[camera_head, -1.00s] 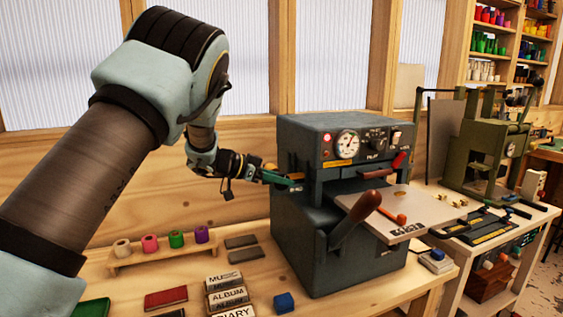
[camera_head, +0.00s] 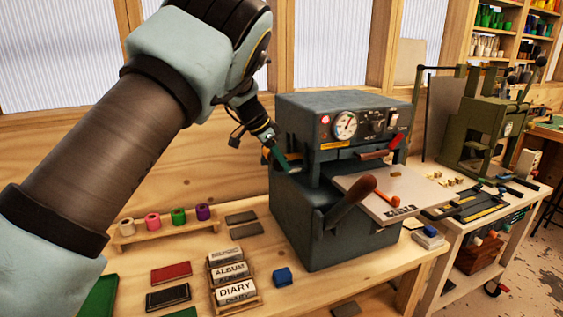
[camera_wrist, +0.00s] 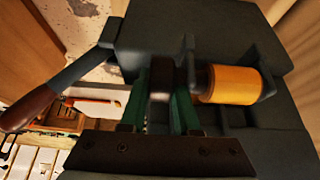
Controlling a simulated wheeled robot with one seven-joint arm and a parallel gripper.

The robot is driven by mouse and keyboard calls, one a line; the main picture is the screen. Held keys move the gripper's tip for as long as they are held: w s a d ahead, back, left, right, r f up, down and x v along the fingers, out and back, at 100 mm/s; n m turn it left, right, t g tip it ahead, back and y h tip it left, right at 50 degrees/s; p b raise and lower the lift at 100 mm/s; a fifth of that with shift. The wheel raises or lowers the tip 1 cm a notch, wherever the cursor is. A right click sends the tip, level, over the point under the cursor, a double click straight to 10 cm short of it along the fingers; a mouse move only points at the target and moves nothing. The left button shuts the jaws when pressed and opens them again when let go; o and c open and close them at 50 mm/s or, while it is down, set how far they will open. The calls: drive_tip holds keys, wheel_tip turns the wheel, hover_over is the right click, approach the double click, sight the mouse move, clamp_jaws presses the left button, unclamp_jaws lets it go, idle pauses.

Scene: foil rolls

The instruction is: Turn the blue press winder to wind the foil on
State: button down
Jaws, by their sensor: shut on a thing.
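The blue-grey press (camera_head: 345,120) stands on the bench, with a dial and knobs on its upper front. My gripper (camera_head: 281,160) is at the press's left side, with its green fingers pointing down. In the wrist view my gripper (camera_wrist: 160,90) is shut on a dark, narrow part, apparently the winder (camera_wrist: 159,80), which is mostly hidden between the fingers. A gold foil roll (camera_wrist: 230,84) sits in a holder just right of the fingers, apart from them. In the head view the winder is hidden by my gripper.
The press's brown-handled lever (camera_head: 350,203) and grey plate (camera_head: 393,187) stick out at the front. Small foil rolls stand on a wooden rack (camera_head: 165,229). Type blocks (camera_head: 233,279), a blue cube (camera_head: 283,276) and books lie on the bench. A green press (camera_head: 485,130) stands right.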

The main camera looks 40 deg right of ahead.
idle(0.4)
drive_tip(key=c, duration=0.6)
unclamp_jaws()
drive_tip(key=shift+c, duration=0.2)
drive_tip(key=b+v, duration=0.3)
drive_tip(key=v, duration=0.7)
drive_tip(key=shift+r, duration=0.3)
drive_tip(key=shift+o, duration=0.2)
drive_tip(key=shift+w+a, duration=0.1)
drive_tip(key=shift+a, duration=0.05)
